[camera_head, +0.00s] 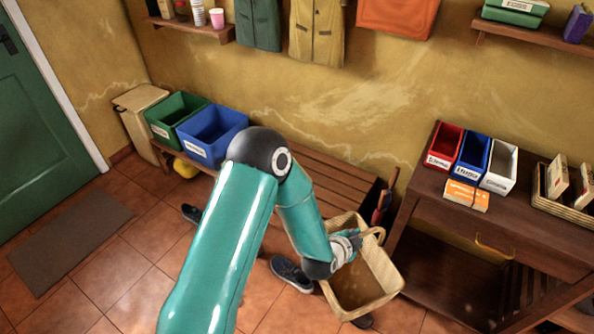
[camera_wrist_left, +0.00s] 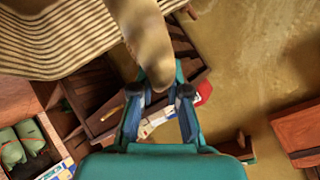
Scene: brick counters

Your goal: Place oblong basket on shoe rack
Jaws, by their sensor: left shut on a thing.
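The tan oblong basket (camera_head: 378,308) hangs in the air at lower centre in the head view, its open top facing up. My left gripper (camera_head: 352,240) is at its arched handle. In the left wrist view my left gripper (camera_wrist_left: 160,92) is shut on the handle (camera_wrist_left: 150,45), and the ribbed basket wall (camera_wrist_left: 60,40) fills the upper left. A low slatted wooden bench (camera_head: 325,175) along the wall may be the shoe rack; my arm hides part of it. Dark shoes (camera_head: 290,272) lie on the floor beside it. My right gripper is not in view.
A green bin (camera_head: 172,130) and a blue bin (camera_head: 208,152) stand on the bench's left end. Its slats right of them look clear. A dark wooden table (camera_head: 525,225) with small bins stands right of the basket. Umbrellas (camera_head: 382,205) stand between.

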